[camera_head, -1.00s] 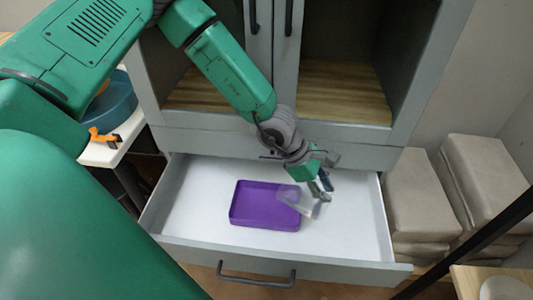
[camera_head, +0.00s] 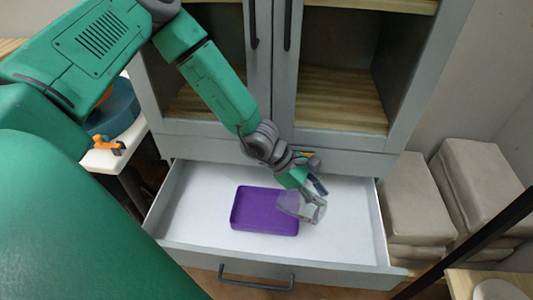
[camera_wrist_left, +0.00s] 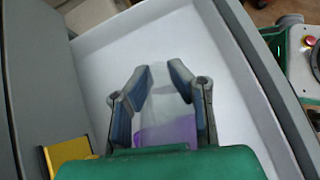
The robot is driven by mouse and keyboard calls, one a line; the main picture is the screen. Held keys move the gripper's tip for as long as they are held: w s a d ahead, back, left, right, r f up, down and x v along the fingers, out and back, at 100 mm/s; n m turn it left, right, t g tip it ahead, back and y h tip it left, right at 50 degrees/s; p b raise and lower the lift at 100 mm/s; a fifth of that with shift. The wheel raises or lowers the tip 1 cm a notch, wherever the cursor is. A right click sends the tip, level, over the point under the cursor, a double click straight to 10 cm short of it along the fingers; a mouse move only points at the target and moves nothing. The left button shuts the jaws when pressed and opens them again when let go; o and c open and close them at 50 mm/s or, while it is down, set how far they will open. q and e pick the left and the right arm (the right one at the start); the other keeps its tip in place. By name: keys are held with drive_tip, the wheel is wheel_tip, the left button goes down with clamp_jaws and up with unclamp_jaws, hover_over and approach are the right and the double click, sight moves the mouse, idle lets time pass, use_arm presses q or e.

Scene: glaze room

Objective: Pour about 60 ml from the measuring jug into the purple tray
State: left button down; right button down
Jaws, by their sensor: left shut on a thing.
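The purple tray (camera_head: 262,211) lies on the white floor of the open drawer, left of its middle. My left gripper (camera_head: 315,198) is shut on the clear measuring jug (camera_head: 292,206), at the tray's right side. The jug is tilted toward the tray, and its left part overlaps the tray in the head view. In the left wrist view the see-through jug (camera_wrist_left: 165,105) is between the fingers, with purple showing through its lower part. I cannot make out the liquid level or a stream. My right gripper is not in view.
The open drawer (camera_head: 345,252) has grey walls and a dark front handle (camera_head: 257,282). The cabinet (camera_head: 270,143) stands behind it. Beige stacked blocks (camera_head: 415,195) are to the right. An orange clamp (camera_head: 106,144) sits on a white table edge at left. The drawer's right side is bare.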

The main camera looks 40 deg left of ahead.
use_arm(q)
drive_tip(key=shift+a+h, duration=0.4)
idle(0.6)
drive_tip(key=shift+s+a+h, duration=0.3)
drive_tip(key=shift+a+h, duration=0.2)
drive_tip(key=shift+a, duration=0.3)
idle(0.9)
